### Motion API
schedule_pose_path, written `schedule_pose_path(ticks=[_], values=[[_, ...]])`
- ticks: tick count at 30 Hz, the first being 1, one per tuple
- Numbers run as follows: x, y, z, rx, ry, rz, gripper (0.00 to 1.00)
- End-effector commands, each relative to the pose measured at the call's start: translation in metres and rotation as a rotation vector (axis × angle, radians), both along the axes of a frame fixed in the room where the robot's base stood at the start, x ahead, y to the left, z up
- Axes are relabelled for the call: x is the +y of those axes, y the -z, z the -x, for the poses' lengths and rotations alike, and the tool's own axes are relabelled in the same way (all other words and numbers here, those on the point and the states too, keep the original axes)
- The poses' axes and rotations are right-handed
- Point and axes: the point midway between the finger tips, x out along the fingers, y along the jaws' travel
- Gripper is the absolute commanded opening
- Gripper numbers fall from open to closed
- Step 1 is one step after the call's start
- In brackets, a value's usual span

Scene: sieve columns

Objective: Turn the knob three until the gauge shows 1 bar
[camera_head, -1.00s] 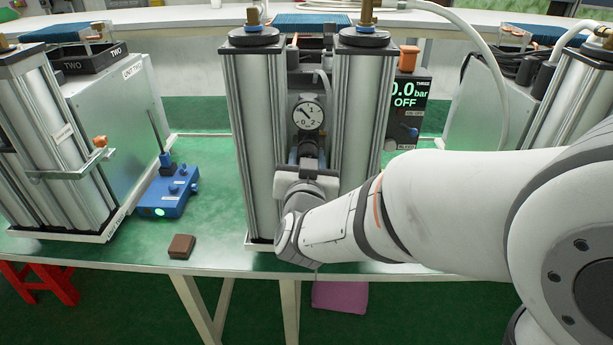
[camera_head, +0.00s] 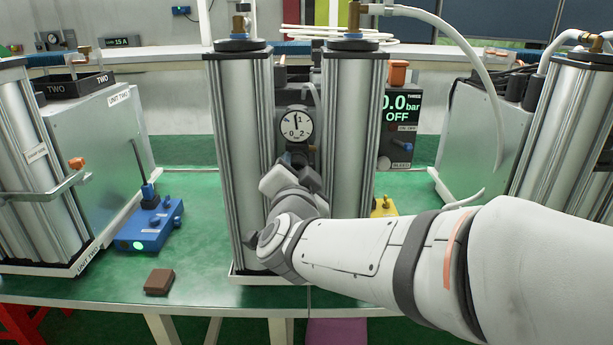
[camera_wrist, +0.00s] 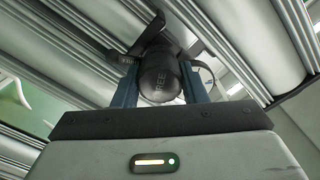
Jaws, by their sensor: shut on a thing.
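The dark round knob three (camera_wrist: 160,82) shows in the wrist view with part of its lettering, "REE", visible. My gripper (camera_wrist: 158,88) is shut on it, one blue-grey finger on each side. In the head view my gripper (camera_head: 300,172) is between the two silver columns, just under the gauge, and hides most of the knob. The round white gauge (camera_head: 296,124) has 0 at lower left, 1 at the top and 2 at lower right. Its needle points almost straight up, close to the 1. The display (camera_head: 402,118) labelled THREE reads 0.0 bar and OFF.
Silver columns (camera_head: 244,150) and (camera_head: 349,150) stand close on both sides of my gripper. A blue box (camera_head: 148,228) with a green light and a brown block (camera_head: 159,281) lie on the green table to the left. A yellow object (camera_head: 383,207) is behind my arm.

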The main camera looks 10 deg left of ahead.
Motion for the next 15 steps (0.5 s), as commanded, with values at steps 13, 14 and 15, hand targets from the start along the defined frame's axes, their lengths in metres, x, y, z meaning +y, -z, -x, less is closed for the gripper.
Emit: schedule_pose_path(ticks=[13,14,15], values=[[0.0,0.0,0.0,0.004,0.001,-0.013,0.16],[0.0,0.0,0.0,0.004,0.001,-0.012,0.16],[-0.0001,0.0001,0.0,0.004,0.001,-0.012,0.41]])
